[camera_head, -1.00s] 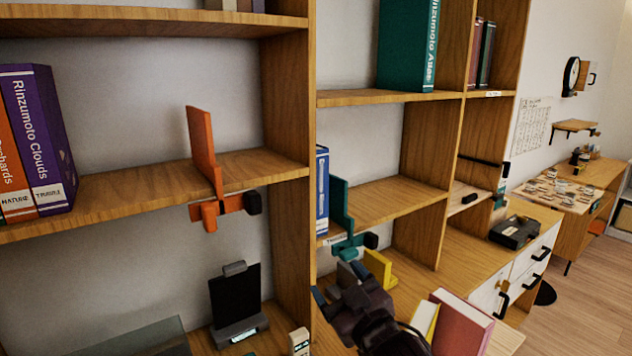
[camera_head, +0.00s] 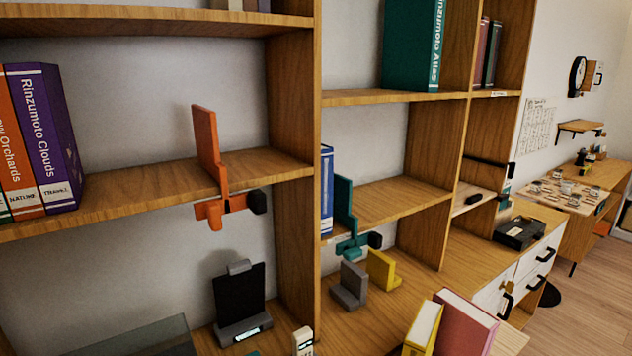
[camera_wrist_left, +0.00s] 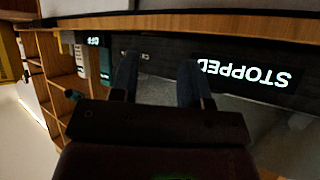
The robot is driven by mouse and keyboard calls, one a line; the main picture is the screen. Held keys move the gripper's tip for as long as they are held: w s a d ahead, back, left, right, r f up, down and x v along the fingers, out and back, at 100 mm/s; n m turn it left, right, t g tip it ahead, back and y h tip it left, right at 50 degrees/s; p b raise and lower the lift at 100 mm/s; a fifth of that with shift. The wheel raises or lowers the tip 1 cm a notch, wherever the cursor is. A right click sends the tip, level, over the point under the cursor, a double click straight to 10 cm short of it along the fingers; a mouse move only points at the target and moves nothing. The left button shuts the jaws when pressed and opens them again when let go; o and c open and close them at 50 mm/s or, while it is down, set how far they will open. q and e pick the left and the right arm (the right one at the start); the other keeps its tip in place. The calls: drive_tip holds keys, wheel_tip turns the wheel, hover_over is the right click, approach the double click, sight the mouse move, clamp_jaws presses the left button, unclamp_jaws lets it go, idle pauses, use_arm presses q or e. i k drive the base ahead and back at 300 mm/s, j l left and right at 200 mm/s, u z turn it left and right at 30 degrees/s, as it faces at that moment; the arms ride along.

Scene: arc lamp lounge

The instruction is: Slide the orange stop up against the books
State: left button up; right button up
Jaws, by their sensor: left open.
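The orange stop (camera_head: 208,145) stands on the middle shelf of the left bay, with its bracket and black knob at the shelf's front edge. The books stand at the left end of that shelf: a purple one (camera_head: 45,130) titled Rinzumoto Clouds, an orange one (camera_head: 15,150), and a sliver of green. A wide bare stretch of shelf lies between the purple book and the stop. My left gripper (camera_wrist_left: 160,82) shows in the left wrist view, with its two fingers apart and nothing between them. Neither gripper shows in the head view now.
A teal stop (camera_head: 345,215) stands beside a blue book (camera_head: 326,190) in the neighbouring bay. A black device (camera_head: 240,300) stands on the surface below the orange stop. The left wrist view shows an upside-down STOPPED display (camera_wrist_left: 241,73) beyond the fingers.

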sight(204, 120)
drive_tip(key=l, duration=0.3)
drive_tip(key=i+l+u, duration=0.1)
drive_tip(key=l+u, duration=0.5)
drive_tip(key=u, duration=1.05)
